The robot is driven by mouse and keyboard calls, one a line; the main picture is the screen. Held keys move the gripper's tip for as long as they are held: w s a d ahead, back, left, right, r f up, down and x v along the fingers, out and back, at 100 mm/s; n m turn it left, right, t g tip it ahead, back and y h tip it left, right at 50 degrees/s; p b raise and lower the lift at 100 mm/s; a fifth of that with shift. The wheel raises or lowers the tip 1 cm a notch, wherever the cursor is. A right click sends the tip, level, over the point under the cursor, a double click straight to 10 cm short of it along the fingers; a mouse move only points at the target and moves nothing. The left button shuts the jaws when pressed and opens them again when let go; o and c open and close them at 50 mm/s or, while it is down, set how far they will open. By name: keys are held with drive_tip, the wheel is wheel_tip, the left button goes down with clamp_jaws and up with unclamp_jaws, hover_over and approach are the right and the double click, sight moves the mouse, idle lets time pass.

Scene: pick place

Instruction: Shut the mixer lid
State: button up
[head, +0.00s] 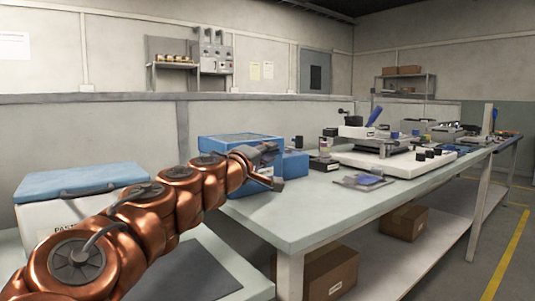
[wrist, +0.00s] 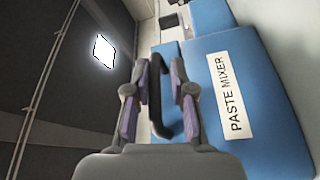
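The mixer appears to be the blue box (head: 226,141) on the near end of the bench in the head view, partly behind my arm. In the wrist view a blue panel (wrist: 272,120) with a white "PASTE MIXER" label (wrist: 232,96) fills the right side. A black curved handle (wrist: 157,98) shows between my fingers there. My gripper (head: 270,167) is in front of the blue box; in the wrist view (wrist: 158,75) its fingers are apart, with gaps to the handle. I cannot tell how far the lid is open.
A white box with a blue lid (head: 85,180) stands at the left. The bench (head: 300,212) carries a small blue box (head: 295,163), a flat tray (head: 362,182) and white equipment (head: 390,160). Cardboard boxes (head: 330,272) sit on the lower shelf. The bench's front strip is clear.

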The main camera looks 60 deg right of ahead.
drive_tip(key=w+a+f, duration=0.1)
drive_tip(key=a, duration=1.1)
idle(0.5)
drive_tip(key=shift+w+f, duration=0.1)
idle(0.4)
